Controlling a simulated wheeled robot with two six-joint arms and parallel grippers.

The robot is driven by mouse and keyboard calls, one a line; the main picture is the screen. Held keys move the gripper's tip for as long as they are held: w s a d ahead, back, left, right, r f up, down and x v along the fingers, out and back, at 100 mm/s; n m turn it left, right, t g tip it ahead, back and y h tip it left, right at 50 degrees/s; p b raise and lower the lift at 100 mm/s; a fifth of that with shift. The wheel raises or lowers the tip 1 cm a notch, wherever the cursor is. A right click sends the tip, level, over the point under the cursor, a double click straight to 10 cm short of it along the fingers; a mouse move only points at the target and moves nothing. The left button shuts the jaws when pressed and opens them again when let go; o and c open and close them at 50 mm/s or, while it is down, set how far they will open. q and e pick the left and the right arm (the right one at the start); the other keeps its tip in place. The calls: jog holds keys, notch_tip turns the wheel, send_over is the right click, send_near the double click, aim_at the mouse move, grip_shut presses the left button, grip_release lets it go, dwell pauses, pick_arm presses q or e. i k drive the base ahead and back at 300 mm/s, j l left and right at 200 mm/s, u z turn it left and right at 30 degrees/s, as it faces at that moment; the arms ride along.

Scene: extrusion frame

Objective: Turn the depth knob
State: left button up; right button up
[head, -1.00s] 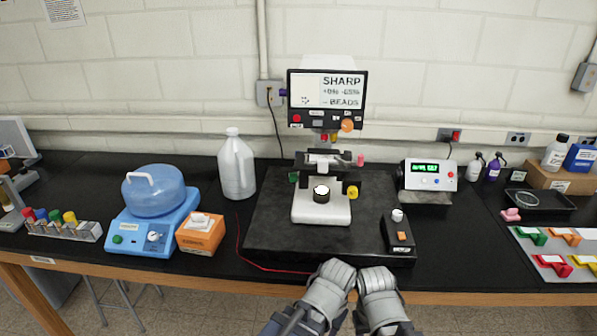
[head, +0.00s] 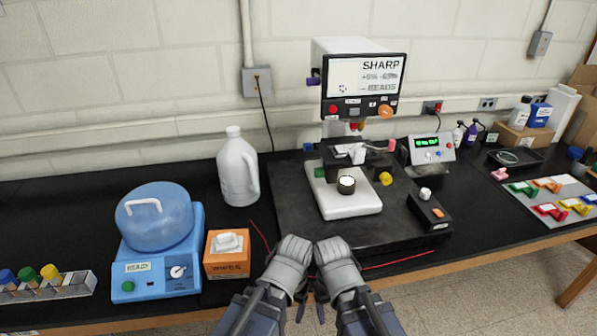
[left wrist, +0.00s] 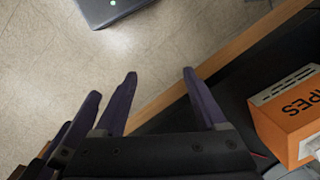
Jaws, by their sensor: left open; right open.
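A bench instrument with a white base (head: 347,203) stands on a black slab (head: 290,225). It carries a yellow knob (head: 385,179), a green knob (head: 319,172) and a pink knob (head: 392,146). A box in front right of it has a white knob (head: 425,194). No readable label tells me which is the depth knob. My right gripper (head: 321,309) is low at the bench's front edge, in front of the slab, apart from every knob. My left gripper (left wrist: 160,85) is open and empty in the left wrist view, over the floor and bench edge.
A SHARP monitor (head: 367,80) stands above the instrument. To the left are an orange wipes box (head: 227,263), a blue-lidded machine (head: 156,262) and a white jug (head: 237,170). A red wire (head: 400,261) runs along the slab's front.

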aim_at(319, 173)
jog(key=k+j, duration=0.2)
jog(key=j, duration=0.2)
jog(key=k+j+z, duration=0.1)
jog(key=j, duration=0.25)
jog(key=k+j, duration=0.5)
jog(key=j, duration=0.25)
jog(key=z, duration=0.05)
